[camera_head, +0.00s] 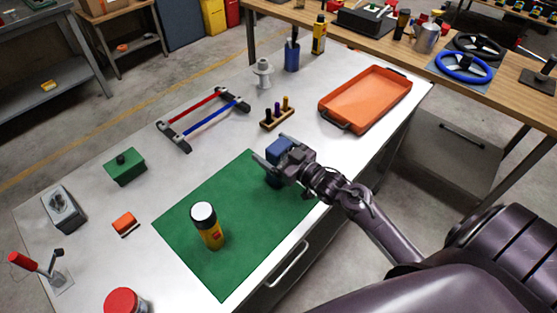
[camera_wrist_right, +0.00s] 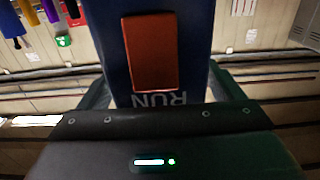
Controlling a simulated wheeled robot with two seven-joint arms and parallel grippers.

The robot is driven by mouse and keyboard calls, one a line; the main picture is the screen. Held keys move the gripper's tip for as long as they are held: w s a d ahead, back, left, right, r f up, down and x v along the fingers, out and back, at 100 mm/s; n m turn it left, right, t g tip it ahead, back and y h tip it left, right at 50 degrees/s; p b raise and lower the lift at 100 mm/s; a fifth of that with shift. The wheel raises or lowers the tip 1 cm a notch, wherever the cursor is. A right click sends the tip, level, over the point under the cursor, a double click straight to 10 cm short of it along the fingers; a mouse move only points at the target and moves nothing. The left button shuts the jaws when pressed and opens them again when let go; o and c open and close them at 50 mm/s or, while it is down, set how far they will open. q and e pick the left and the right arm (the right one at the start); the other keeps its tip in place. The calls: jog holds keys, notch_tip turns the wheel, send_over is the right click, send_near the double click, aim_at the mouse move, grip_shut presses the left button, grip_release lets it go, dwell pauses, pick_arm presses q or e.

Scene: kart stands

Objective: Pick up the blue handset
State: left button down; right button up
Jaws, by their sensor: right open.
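The blue handset (camera_head: 278,149) stands upright at the far right corner of the green mat (camera_head: 185,222). My right gripper (camera_head: 270,155) is at the handset, with its open fingers around it; the arm hides part of it. In the right wrist view the handset (camera_wrist_right: 195,60) fills the middle, close up, with a red button and the upside-down word RUN on its face. The fingers show on both sides of it, and I cannot tell whether they touch it. My left gripper is not in view.
A yellow can with a white cap (camera_head: 212,236) stands on the mat. A wooden peg rack (camera_head: 277,120) is just behind the handset. An orange tray (camera_head: 365,98) lies to the right, and a red-and-blue bar frame (camera_head: 205,115) at the back left. The mat's middle is free.

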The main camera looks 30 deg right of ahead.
jog(key=c, duration=1.2)
jog(key=shift+w, duration=0.1)
jog(key=shift+c, duration=0.2)
jog(key=shift+r, duration=0.15)
